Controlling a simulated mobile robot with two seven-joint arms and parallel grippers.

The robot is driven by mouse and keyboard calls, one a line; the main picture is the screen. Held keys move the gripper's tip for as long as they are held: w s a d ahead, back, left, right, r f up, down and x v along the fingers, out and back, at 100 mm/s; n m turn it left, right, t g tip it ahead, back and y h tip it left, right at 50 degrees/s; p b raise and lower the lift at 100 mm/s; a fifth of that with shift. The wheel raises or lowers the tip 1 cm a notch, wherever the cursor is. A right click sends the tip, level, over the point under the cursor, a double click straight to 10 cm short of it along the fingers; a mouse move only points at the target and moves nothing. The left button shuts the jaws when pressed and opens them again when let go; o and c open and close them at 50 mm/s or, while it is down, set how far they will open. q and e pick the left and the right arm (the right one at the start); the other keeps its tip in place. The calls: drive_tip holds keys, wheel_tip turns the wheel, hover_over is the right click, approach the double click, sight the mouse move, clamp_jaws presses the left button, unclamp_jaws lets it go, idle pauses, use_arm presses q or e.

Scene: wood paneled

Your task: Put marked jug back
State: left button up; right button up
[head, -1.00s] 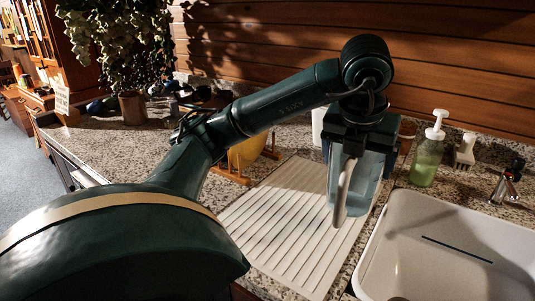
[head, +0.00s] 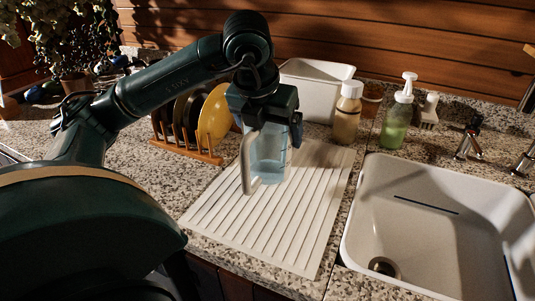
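The marked jug (head: 269,160) is a clear bluish measuring jug with small dark marks on its side and a pale handle (head: 249,165) towards me. It is upright over the back part of the white ribbed draining mat (head: 285,218). My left gripper (head: 264,112) is above it, pointing down, and is shut on its upper part. The gripper hides the rim, and the fingertips do not show clearly. I cannot tell whether the jug's base touches the mat. My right gripper is not in view.
A wooden rack (head: 186,149) with yellow and dark plates stands left of the mat. A white tub (head: 313,90), a capped bottle (head: 347,113), a green soap dispenser (head: 397,120) and a brush (head: 429,112) stand behind. The sink (head: 425,230) is right. The mat's front is clear.

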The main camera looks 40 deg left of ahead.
sight(269, 152)
use_arm(q)
drive_tip(key=shift+f, duration=2.4)
drive_tip(key=shift+f+b, duration=0.25)
drive_tip(key=shift+b, duration=0.15)
drive_tip(key=o, duration=1.6)
